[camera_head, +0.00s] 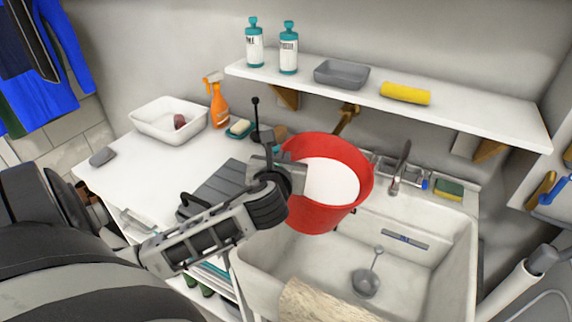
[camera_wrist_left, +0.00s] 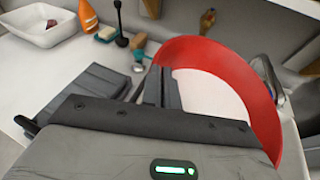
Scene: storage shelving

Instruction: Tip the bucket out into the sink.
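The red bucket (camera_head: 325,214) is over the back left part of the white sink (camera_head: 455,250), close to the worktop edge, with white content or a pale inside showing through its open top. It looks nearly upright. My left gripper (camera_head: 286,172) is at the left side of its rim and appears closed on the rim. In the left wrist view the bucket (camera_wrist_left: 262,105) fills the right, with the gripper's fingers (camera_wrist_left: 162,85) against its near edge. The bucket hides part of the sink's back left corner. My right gripper is not in view.
The tap (camera_head: 399,170) stands at the sink's back, right of the bucket. A drain plug (camera_head: 366,282) lies in the basin, whose right part is open. A wall shelf (camera_head: 455,115) runs above. A white tub (camera_head: 160,128) and orange spray bottle (camera_head: 217,103) stand on the worktop left.

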